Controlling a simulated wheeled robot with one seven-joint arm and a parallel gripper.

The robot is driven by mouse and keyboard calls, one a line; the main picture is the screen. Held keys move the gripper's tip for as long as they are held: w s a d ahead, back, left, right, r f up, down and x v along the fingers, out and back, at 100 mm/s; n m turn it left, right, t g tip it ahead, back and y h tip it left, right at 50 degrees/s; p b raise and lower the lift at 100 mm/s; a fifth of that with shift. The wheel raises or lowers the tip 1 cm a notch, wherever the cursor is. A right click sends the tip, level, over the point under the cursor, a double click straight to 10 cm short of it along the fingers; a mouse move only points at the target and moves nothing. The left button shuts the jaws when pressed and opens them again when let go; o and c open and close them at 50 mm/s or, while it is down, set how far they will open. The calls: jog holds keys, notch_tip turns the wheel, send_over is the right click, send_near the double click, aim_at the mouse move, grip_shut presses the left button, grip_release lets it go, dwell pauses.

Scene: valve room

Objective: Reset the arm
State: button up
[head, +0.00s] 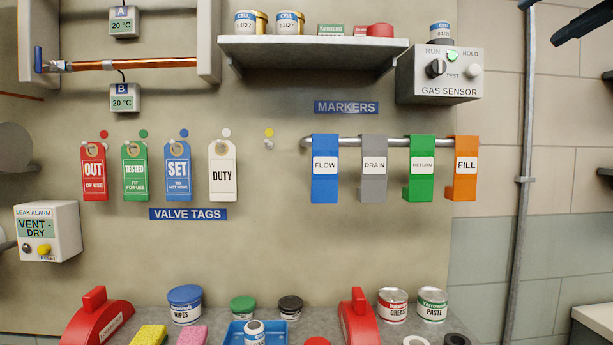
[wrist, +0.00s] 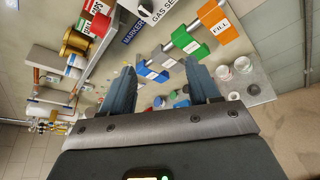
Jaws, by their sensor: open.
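My gripper (wrist: 162,75) shows in the wrist view with its two dark blue-grey fingers wide apart. Nothing is held between them. Beyond the fingers, the picture is tilted and shows the wall, the blue marker (wrist: 152,73), the green marker (wrist: 195,51) and the orange FILL marker (wrist: 217,24). The fingers look apart from all of these. In the head view, a dark shape enters at the top right corner; I cannot tell for certain which part it is.
In the head view, several markers hang on a rail (head: 391,141) and valve tags hang at left. A shelf (head: 315,51) and the gas sensor (head: 439,75) stick out above. Tins and red-handled items crowd the bench (head: 225,319) below. A vertical pipe (head: 524,180) stands at right.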

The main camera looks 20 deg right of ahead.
jog(key=w+a+f+m+t+y, duration=0.15)
jog(key=w+f+m, duration=0.4)
jog(key=f, duration=0.55)
jog(key=w+a+f+m+t+y, duration=0.1)
jog(key=w+f+m+t, duration=0.2)
jog(key=w+f+m, duration=0.5)
jog(key=s+a+f+m+h, duration=0.1)
jog(key=s+a+f+m, duration=0.15)
jog(key=f, duration=0.55)
jog(key=s+a+f+m+h, duration=0.1)
jog(key=s+a+f+m, duration=0.15)
jog(key=f, duration=0.55)
jog(key=s+a+f+m+h, duration=0.1)
jog(key=a+f+m, duration=0.25)
jog(key=f, duration=0.35)
jog(key=s+a+f+m+g+h, duration=0.1)
jog(key=s+a+f+m, duration=0.25)
jog(key=s+f, duration=0.45)
jog(key=s+a+f+m+g, duration=0.2)
jog(key=s+a+f, duration=0.3)
jog(key=s+f, duration=0.3)
jog(key=s+a+g+y, duration=0.1)
jog(key=s+a, duration=0.2)
jog(key=s, duration=1.9)
jog(key=shift+s+a+f+y, duration=0.15)
jog(key=shift+a+f+y, duration=0.05)
jog(key=shift+f+y, duration=0.2)
